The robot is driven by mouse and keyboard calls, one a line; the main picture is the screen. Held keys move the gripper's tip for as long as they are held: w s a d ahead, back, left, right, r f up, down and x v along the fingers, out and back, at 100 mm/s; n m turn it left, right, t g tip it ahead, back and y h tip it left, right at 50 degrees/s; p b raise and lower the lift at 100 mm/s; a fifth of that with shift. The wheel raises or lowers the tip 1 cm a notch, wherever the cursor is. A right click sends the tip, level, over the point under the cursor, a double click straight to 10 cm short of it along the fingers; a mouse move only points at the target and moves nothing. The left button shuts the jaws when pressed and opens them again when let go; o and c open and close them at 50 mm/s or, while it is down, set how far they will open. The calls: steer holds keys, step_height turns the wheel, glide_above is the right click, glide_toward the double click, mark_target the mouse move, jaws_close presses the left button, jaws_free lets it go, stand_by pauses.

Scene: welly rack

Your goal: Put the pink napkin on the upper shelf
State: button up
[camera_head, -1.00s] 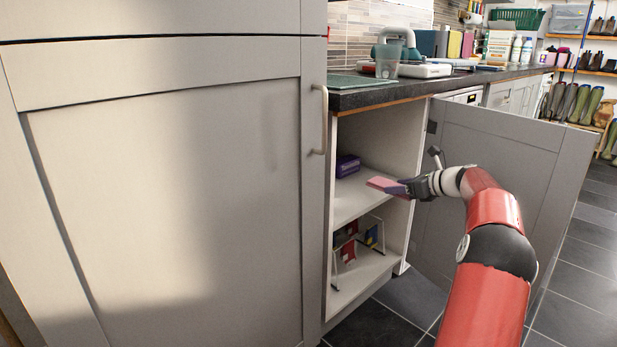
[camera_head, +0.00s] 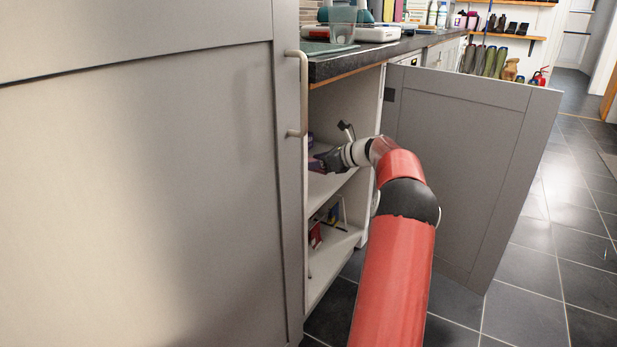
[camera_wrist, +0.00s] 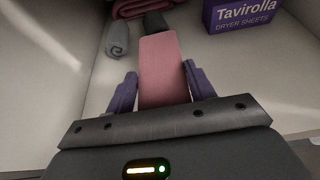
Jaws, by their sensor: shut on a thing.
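The pink napkin (camera_wrist: 162,70) is a flat, folded strip between the purple fingers of my gripper (camera_wrist: 160,88) in the wrist view. My gripper is shut on it, and its far end points into the cupboard. In the head view my gripper (camera_head: 322,160) is inside the open cupboard, just above the upper shelf (camera_head: 328,184). The grey cupboard front on the left partly hides that area. The pale shelf surface (camera_wrist: 222,65) also shows beneath the napkin in the wrist view. I cannot tell whether the napkin touches the shelf.
A purple dryer sheets box (camera_wrist: 240,14) stands at the right on the shelf. A rolled grey cloth (camera_wrist: 117,38) and a folded dark pink cloth (camera_wrist: 140,8) lie at the back left. The open door (camera_head: 460,165) is right of my arm. Several items sit on the lower shelf (camera_head: 335,248).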

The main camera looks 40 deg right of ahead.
mark_target(317, 183)
step_height(317, 183, down, 5)
steer(key=shift+f+b, duration=0.1)
steer(key=shift+b, duration=0.55)
steer(key=o, duration=1)
steer(key=shift+s+d+r, duration=0.1)
steer(key=shift+r, duration=0.1)
steer(key=p+v, duration=0.1)
steer(key=v, duration=1)
steer(key=shift+s+d+p, duration=0.15)
steer(key=shift+s+p, duration=0.15)
steer(key=shift+p, duration=0.05)
